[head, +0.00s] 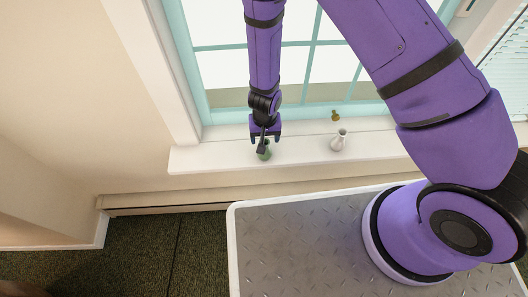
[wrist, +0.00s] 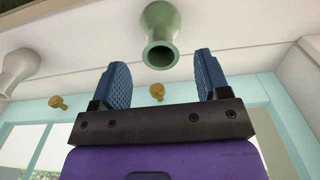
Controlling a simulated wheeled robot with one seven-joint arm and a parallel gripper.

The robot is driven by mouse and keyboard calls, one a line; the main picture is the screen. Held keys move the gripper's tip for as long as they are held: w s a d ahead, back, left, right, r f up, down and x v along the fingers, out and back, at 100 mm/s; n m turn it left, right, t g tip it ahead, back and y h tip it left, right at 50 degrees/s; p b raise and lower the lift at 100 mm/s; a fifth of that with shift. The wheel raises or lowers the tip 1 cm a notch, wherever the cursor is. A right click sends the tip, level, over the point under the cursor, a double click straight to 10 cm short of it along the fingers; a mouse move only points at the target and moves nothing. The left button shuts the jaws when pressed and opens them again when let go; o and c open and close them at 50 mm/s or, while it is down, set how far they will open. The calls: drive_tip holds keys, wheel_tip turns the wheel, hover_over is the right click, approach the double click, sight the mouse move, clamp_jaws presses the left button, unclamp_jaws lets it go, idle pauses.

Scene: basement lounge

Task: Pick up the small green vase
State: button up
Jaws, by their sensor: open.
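The small green vase (head: 265,154) stands on the white window sill, partly hidden behind my gripper in the head view. In the wrist view the vase (wrist: 160,40) shows its open round mouth facing the camera. My gripper (head: 264,146) is at the vase, above the sill. In the wrist view my gripper (wrist: 163,75) is open, with two blue ridged fingers apart and nothing held. The vase appears just beyond the fingertips, in line with the gap between them. I cannot tell how far apart they are in depth.
A white vase (head: 339,141) stands on the sill (head: 210,158) to the right, and it shows at the left of the wrist view (wrist: 14,70). A small gold knob (head: 335,115) is near the window. The teal window frame (head: 190,70) is close behind the sill.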

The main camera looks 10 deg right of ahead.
sight(267, 156)
drive_tip(key=shift+s+a+f, duration=0.1)
drive_tip(key=shift+s+f, duration=0.05)
drive_tip(key=shift+f, duration=2.5)
drive_tip(key=c, duration=1.1)
drive_tip(key=shift+o, duration=0.2)
drive_tip(key=shift+r, duration=0.15)
